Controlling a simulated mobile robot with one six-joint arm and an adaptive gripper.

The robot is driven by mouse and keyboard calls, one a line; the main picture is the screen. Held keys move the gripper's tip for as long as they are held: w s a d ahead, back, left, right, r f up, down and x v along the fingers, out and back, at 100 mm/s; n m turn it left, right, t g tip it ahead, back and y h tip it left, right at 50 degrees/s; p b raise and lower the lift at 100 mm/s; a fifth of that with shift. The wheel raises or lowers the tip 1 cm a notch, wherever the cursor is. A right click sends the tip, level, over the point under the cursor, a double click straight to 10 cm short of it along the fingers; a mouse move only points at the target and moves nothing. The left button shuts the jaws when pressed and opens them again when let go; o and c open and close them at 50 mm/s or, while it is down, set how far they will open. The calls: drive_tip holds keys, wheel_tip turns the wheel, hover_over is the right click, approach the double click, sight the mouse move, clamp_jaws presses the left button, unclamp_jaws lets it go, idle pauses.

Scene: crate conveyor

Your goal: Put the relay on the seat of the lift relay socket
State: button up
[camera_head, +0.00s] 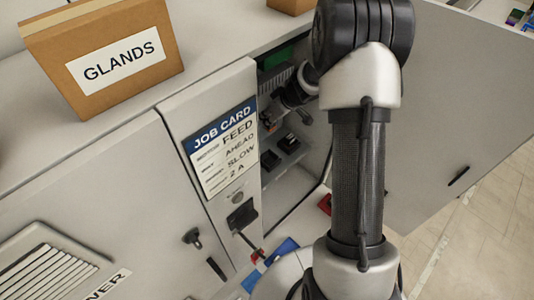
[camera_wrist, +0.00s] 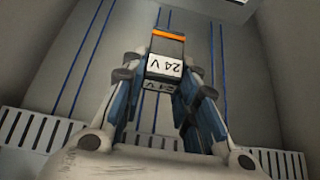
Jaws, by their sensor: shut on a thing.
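The relay (camera_wrist: 166,46) is a dark block with an orange stripe at its end and a white "24 V" label, seen upside down in the wrist view. My gripper (camera_wrist: 161,78) is shut on the relay, with a finger on either side. In the head view my gripper (camera_head: 276,113) is inside the open cabinet, above two dark sockets (camera_head: 270,160) (camera_head: 289,143). The relay is small and mostly hidden there. I cannot tell which socket is the lift one. The seats are too small to make out.
The cabinet door (camera_head: 455,110) stands open on the right. A job card (camera_head: 222,147) reading "FEED AHEAD SLOW 2 A" is on the panel left of the opening. A box marked GLANDS (camera_head: 105,55) stands on top. Slotted strips (camera_wrist: 35,130) show low in the wrist view.

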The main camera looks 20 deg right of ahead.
wheel_tip(320, 180, down, 20)
drive_tip(key=b, duration=0.8)
drive_tip(key=shift+r, duration=0.15)
drive_tip(key=shift+f, duration=0.2)
drive_tip(key=o, duration=1.1)
